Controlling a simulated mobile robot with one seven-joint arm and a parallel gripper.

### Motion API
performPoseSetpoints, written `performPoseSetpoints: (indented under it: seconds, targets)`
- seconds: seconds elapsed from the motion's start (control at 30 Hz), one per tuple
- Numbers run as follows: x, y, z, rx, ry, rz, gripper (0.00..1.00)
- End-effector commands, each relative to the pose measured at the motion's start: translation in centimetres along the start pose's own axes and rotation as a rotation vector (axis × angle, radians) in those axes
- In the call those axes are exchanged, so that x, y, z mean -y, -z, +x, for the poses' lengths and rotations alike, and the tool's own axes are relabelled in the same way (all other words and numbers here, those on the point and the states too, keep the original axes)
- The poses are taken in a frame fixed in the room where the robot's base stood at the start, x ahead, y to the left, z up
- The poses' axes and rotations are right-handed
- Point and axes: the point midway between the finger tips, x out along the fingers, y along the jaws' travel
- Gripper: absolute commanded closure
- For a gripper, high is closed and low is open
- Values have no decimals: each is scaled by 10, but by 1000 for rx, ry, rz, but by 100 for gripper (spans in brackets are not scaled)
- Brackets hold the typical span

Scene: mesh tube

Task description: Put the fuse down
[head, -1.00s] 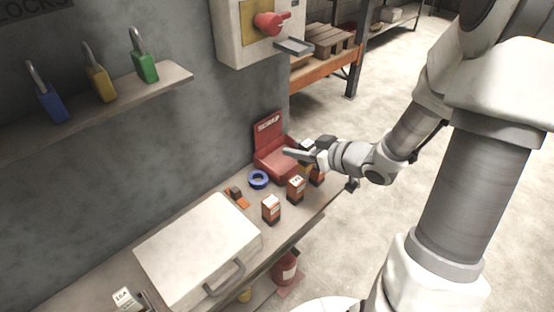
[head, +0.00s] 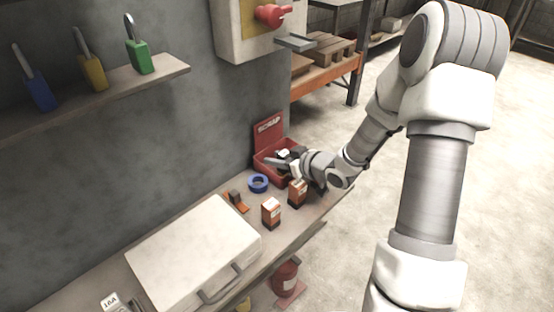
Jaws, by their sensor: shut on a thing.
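My gripper (head: 278,162) is at the red box (head: 268,131) with the raised lid marked SCRAP, at the far end of the bench. Its fingers are over or inside the box opening; the exact depth is hard to tell. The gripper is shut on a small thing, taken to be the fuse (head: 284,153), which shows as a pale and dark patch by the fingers. Most of the fuse is hidden by the gripper and is too small to make out clearly.
A blue ring (head: 258,183), an orange item (head: 236,201) and a large pale case (head: 195,250) lie on the bench. A red-handled switch box (head: 262,30) hangs above.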

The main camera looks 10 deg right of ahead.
Motion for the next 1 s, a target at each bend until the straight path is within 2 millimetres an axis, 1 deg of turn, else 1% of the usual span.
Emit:
performPoseSetpoints:
  seconds: [0.1, 0.23, 0.27, 0.3, 0.33, 0.6, 0.73, 0.87, 1.0]
  targets:
    - [0, 0, 0, 0, 0, 0, 100]
    - [0, -4, 2, 0, 0, 0, 100]
    - [0, -4, 2, 0, 0, 0, 61]
    - [0, -3, 1, 0, 0, 0, 54]
    - [0, -3, 1, 0, 0, 0, 51]
    - [0, -2, 1, 1, 0, 0, 51]
    - [0, 3, -2, 0, 0, 0, 51]
    - [-2, 2, -25, 2, -4, 2, 51]
    - [-2, 3, -57, 2, -5, 2, 51]
